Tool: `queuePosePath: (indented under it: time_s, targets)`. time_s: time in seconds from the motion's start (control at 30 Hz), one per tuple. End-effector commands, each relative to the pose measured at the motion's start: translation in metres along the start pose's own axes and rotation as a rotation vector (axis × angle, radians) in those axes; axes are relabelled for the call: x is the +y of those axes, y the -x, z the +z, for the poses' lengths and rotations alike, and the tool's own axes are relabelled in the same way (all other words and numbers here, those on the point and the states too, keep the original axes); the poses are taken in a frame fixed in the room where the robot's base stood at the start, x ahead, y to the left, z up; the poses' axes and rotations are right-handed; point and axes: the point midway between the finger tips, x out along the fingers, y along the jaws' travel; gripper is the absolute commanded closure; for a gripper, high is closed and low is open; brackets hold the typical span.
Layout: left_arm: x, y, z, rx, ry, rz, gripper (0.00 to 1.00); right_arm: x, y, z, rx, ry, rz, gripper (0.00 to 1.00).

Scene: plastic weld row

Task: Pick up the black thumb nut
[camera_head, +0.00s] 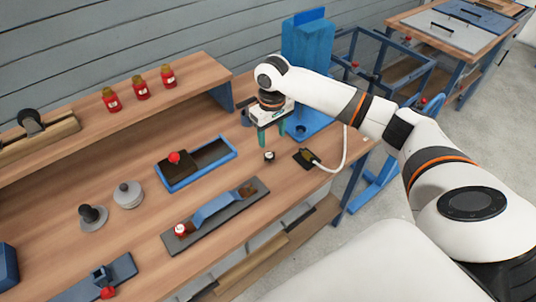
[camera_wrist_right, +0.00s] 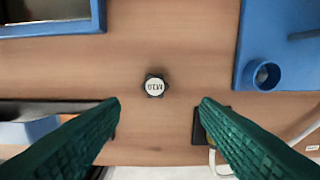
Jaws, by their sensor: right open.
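The black thumb nut (camera_head: 269,156) sits on the wooden bench top, between the blue-rimmed tray and the small black pad. In the right wrist view the nut (camera_wrist_right: 154,85) shows from above, with a white, lettered top and a lobed black edge. My right gripper (camera_head: 272,143) is open, its green fingers pointing down above the bench near the nut. In the right wrist view the fingertips (camera_wrist_right: 158,102) stand wide apart, one on each side of the nut's line, with nothing between them. My left gripper is not in view.
The blue tray (camera_head: 229,152) with a red-knobbed block lies left of the nut. A grey plate with a blue handle (camera_head: 225,205) lies in front. A blue machine base (camera_head: 318,127) and a black pad with a white cable (camera_head: 304,158) stand right. Bare wood surrounds the nut.

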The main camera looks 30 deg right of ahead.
Motion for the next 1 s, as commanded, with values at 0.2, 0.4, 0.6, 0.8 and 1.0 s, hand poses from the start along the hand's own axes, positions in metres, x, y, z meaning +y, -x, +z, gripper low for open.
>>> queuePosePath:
  time_s: [0.2,0.4,0.6,0.8,1.0]
  targets:
    - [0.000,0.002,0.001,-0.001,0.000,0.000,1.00,0.001,-0.023,0.000,0.000,0.002,0.001,0.43]
    - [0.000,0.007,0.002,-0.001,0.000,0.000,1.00,0.005,-0.044,-0.001,0.002,0.002,0.000,0.43]
    - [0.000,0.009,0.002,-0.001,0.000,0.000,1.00,0.007,-0.071,-0.001,0.000,0.001,0.000,0.43]
    - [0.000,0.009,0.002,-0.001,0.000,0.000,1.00,0.007,-0.077,-0.001,-0.002,0.002,-0.001,0.43]
    - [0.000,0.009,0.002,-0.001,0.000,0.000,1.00,0.007,-0.076,-0.001,-0.002,0.002,0.000,0.60]
